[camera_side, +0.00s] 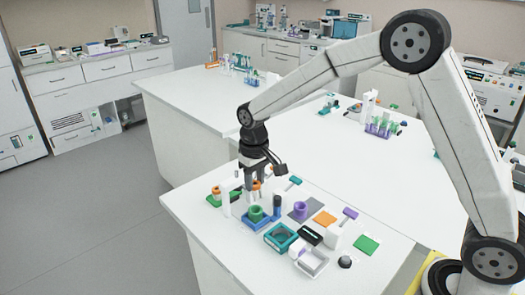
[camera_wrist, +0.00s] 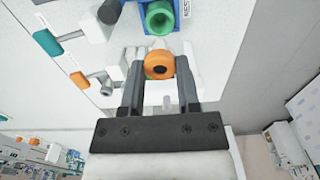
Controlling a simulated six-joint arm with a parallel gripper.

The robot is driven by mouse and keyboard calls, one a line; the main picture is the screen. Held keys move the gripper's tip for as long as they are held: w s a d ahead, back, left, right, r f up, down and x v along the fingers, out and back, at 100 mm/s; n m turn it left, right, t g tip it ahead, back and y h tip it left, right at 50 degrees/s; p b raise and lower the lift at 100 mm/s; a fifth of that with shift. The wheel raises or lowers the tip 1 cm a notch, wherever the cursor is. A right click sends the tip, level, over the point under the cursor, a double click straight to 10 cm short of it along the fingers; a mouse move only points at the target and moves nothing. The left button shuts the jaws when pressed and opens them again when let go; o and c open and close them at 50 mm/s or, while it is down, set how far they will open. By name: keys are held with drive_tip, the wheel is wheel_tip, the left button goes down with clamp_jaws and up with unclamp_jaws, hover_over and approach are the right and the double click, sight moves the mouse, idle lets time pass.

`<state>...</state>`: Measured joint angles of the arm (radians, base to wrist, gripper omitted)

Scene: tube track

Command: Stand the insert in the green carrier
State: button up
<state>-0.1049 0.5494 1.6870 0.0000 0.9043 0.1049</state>
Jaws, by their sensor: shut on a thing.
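My gripper (camera_side: 257,181) is shut on an orange round insert (camera_side: 256,186). In the wrist view, my gripper (camera_wrist: 159,72) has one finger on each side of the insert (camera_wrist: 159,64), which shows a dark round centre. The green carrier (camera_side: 255,213) is a hollow ring-shaped holder on a blue base (camera_side: 258,223). The insert is above the carrier and apart from it. In the wrist view the carrier (camera_wrist: 159,17) shows a dark open mouth just beyond the insert. The insert's lower end is hard to make out.
A blue cylinder (camera_side: 277,206) stands close to the carrier's right, with a purple ring-shaped holder (camera_side: 300,209) beyond. A teal tray (camera_side: 280,238) lies in front. An orange-and-green item (camera_side: 215,195) is at left. The table's front left (camera_side: 205,233) is bare.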

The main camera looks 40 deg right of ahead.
sight(255, 196)
drive_tip(key=shift+f, duration=0.25)
drive_tip(key=shift+f, duration=2.9)
drive_tip(key=shift+f, duration=0.1)
drive_tip(key=o, duration=1.1)
drive_tip(key=shift+r, duration=3.9)
